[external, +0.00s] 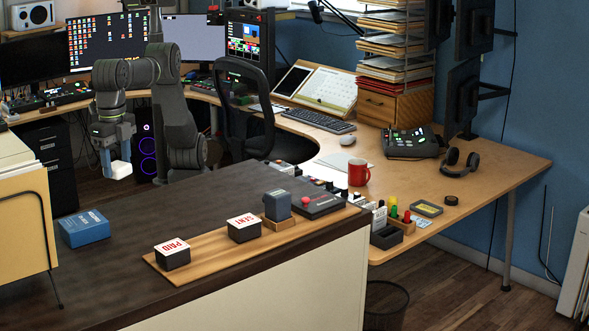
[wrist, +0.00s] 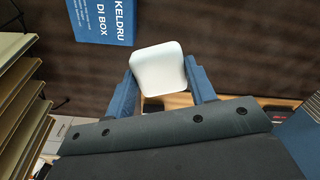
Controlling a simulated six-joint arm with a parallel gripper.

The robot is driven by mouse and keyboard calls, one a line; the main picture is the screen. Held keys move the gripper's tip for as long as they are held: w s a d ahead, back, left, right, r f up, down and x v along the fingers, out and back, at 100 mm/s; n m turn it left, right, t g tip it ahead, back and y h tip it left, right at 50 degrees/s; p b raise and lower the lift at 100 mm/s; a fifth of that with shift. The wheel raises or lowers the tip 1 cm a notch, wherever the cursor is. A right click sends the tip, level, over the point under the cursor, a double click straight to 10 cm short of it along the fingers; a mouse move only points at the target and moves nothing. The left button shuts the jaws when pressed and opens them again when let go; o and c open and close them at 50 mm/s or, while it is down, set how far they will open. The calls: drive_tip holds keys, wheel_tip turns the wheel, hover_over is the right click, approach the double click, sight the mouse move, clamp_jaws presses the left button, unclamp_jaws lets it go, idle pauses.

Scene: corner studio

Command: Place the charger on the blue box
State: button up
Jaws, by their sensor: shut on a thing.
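The charger is a white, rounded block (wrist: 158,68). In the wrist view it sits between the two blue fingers of my gripper (wrist: 163,84), which is shut on it. In the external view my gripper (external: 115,158) hangs at the left with the charger (external: 121,170) at its fingertips, off the far edge of the dark counter. The blue box (external: 84,228) lies on the dark counter at the left, nearer the camera than my gripper and apart from it. In the wrist view the blue box (wrist: 103,20) shows at the top, partly cut off, with white lettering.
A stack of folders (external: 22,215) stands at the left of the counter, close to the blue box. A wooden board (external: 205,257) with stamps marked PAID (external: 172,248) and SENT (external: 243,222) lies to the right. The dark counter (external: 130,235) between box and board is clear.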

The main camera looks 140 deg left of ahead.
drive_tip(key=s+d+r+m, duration=0.15)
drive_tip(key=s+d, duration=0.25)
drive_tip(key=s, duration=0.4)
drive_tip(key=s+d+m, duration=0.3)
drive_tip(key=s+d, duration=0.1)
drive_tip(key=s, duration=0.4)
hover_over(89, 213)
wheel_tip(89, 213, down, 7)
drive_tip(key=shift+s+r, duration=0.15)
drive_tip(key=shift+r, duration=0.05)
drive_tip(key=shift+f, duration=2)
drive_tip(key=shift+f, duration=0.1)
drive_tip(key=o, duration=0.6)
drive_tip(key=shift+f, duration=0.1)
drive_tip(key=o, duration=0.4)
wheel_tip(89, 213, up, 12)
drive_tip(key=shift+r, duration=0.2)
